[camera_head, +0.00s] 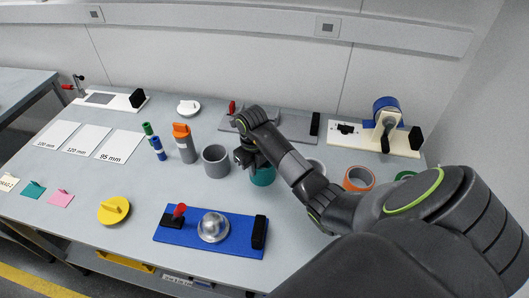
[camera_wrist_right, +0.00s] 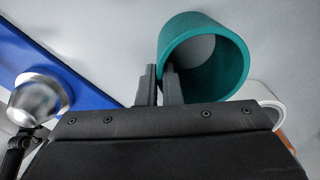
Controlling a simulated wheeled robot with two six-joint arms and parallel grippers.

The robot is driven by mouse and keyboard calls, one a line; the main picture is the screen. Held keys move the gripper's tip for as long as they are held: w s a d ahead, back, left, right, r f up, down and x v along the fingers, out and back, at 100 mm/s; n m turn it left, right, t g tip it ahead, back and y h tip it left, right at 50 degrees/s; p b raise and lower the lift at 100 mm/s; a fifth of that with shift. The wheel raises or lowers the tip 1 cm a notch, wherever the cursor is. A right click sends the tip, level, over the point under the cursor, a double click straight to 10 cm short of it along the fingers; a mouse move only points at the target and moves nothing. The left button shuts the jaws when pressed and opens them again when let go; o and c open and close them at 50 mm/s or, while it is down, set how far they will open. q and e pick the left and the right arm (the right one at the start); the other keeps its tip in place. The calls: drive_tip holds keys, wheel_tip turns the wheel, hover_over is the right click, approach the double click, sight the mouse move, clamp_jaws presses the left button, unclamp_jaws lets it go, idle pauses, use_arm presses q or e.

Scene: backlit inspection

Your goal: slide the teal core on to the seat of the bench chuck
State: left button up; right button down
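The teal core (camera_head: 262,176) is a short open tube near the middle of the bench, partly hidden by my right gripper (camera_head: 246,158). In the right wrist view the teal core (camera_wrist_right: 240,70) shows its open end. The fingers of my right gripper (camera_wrist_right: 160,84) stand close together on either side of its wall and look shut on it. What I take as the bench chuck is a blue plate (camera_head: 180,236) with a silver domed seat (camera_head: 212,227), a red-knobbed lever and a black block. The seat (camera_wrist_right: 36,97) is bare, apart from the core. My left gripper is out of view.
A grey tube (camera_head: 215,161) stands just left of the core. A white ring (camera_head: 316,167) and an orange ring (camera_head: 358,179) lie to the right. An orange-topped grey cylinder (camera_head: 184,144) stands further left. A yellow disc (camera_head: 113,210) lies left of the blue plate.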

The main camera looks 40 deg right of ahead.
drive_tip(key=shift+r, duration=0.15)
idle(0.5)
drive_tip(key=shift+r+p, duration=2.3)
drive_tip(key=shift+r, duration=0.6)
